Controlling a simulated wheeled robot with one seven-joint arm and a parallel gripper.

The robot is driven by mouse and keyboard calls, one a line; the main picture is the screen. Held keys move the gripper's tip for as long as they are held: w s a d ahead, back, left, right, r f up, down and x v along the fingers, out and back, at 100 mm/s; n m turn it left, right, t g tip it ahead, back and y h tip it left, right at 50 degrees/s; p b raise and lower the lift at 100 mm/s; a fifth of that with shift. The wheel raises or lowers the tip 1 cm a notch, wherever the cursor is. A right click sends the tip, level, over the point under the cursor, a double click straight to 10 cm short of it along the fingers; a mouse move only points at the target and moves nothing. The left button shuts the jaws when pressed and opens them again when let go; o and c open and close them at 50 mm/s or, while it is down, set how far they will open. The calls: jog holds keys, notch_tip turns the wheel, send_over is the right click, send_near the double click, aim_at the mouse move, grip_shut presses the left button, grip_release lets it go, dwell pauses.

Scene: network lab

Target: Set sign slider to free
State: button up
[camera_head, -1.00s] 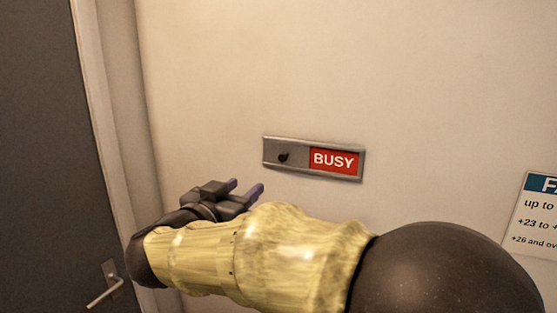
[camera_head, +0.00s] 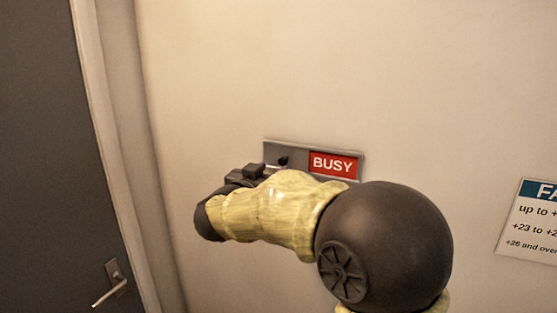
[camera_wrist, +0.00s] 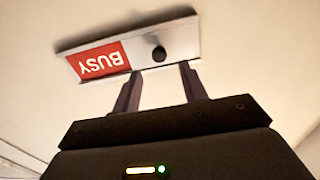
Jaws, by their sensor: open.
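The sign (camera_head: 334,150) is a grey framed plate on the wall. Its red BUSY panel (camera_head: 333,164) shows on the right in the head view, with a grey slider (camera_head: 296,151) covering the left part. A small dark knob (camera_head: 283,160) stands out from the slider. In the wrist view the sign appears upside down, with the BUSY panel (camera_wrist: 100,62) at left and the knob (camera_wrist: 158,53) to its right. My gripper (camera_wrist: 159,67) is open and empty. Its two fingertips are at the sign's lower edge, just below the knob and one to each side of it.
A notice with a blue header (camera_head: 540,190) is on the wall at the right. A dark door (camera_head: 50,150) with a lever handle (camera_head: 110,285) and a pale frame (camera_head: 115,150) stands at the left. The wall around the sign is bare.

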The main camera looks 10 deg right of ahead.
aim_at(282, 162)
jog(key=p+x, duration=0.1)
jog(key=x, duration=0.3)
jog(key=shift+w+d, duration=0.1)
jog(key=shift+w, duration=0.1)
jog(key=shift+w+d, duration=0.15)
jog(key=shift+d, duration=0.1)
jog(key=shift+a, duration=0.1)
jog(key=shift+c, duration=0.2)
grip_shut()
